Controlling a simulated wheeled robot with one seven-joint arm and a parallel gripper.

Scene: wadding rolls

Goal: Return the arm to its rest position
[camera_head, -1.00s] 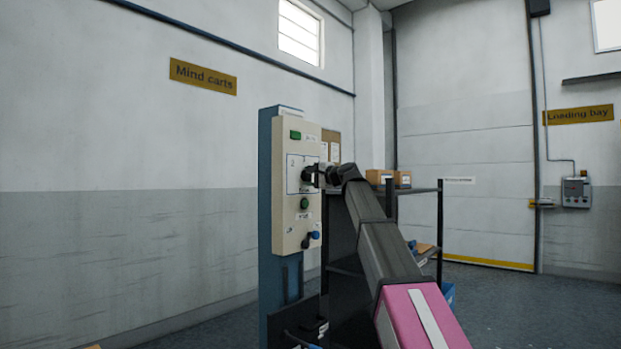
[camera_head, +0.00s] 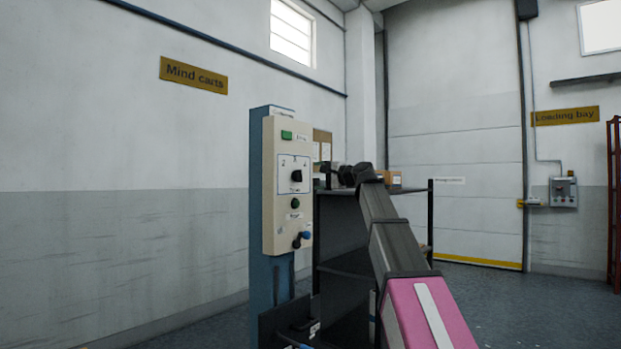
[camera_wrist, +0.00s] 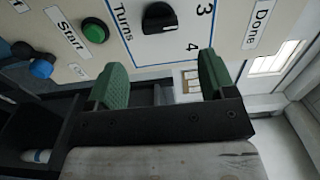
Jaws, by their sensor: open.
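My gripper (camera_wrist: 160,82) shows in the wrist view with its two green fingers wide apart and nothing between them. In the head view my gripper (camera_head: 330,172) is small and dark at the end of my arm, just right of the control panel (camera_head: 268,225). It is apart from the panel. The panel is cream on a blue post and carries a black rotary knob (camera_head: 296,175), also seen in the wrist view (camera_wrist: 159,18). A green Start button (camera_wrist: 95,31) and a blue knob (camera_wrist: 41,68) are also on it.
A dark shelf rack (camera_head: 345,262) stands close behind my arm, with a cardboard box (camera_head: 392,179) on top. A roller door (camera_head: 455,150) and a wall control box (camera_head: 563,191) are at the back. A red rack (camera_head: 613,200) stands at the right edge. Floor at the right is open.

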